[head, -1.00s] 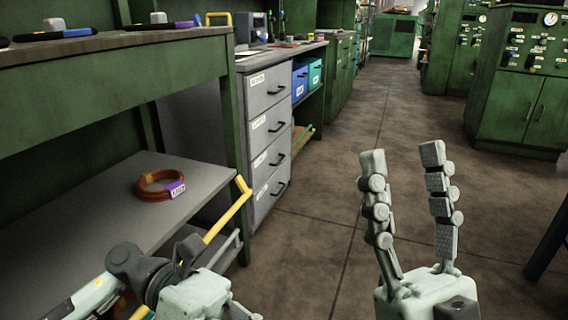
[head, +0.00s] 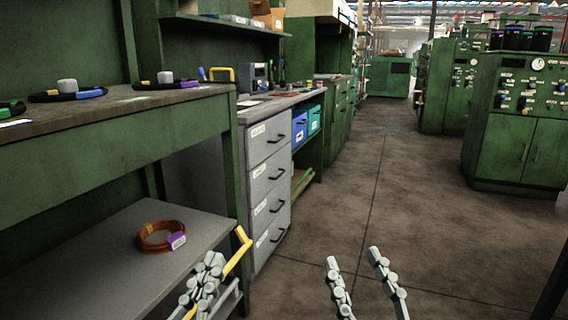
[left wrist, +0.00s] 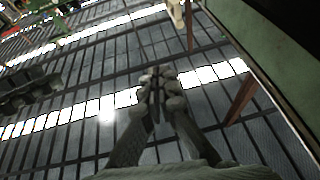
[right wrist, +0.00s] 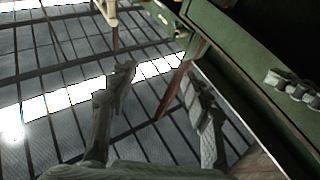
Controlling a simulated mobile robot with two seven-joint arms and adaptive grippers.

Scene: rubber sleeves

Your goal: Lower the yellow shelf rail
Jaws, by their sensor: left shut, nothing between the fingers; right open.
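The yellow shelf rail (head: 237,252) runs along the right edge of the lower grey shelf (head: 100,262) under the green workbench, bent at its upper end. My left gripper (head: 212,262) is shut and empty, with fingers pointing up. It appears in front of the rail and hides part of it; I cannot tell whether they touch. The shut fingers also show in the left wrist view (left wrist: 157,78). My right gripper (head: 352,254) is open and empty over the floor, right of the rail. Its spread fingers also show in the right wrist view (right wrist: 162,85).
A reddish-brown coil (head: 158,237) with a purple tag lies on the lower shelf. The green workbench (head: 110,145) overhangs that shelf. A grey drawer unit (head: 268,190) stands just behind the rail. The brown floor (head: 400,220) on the right is open.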

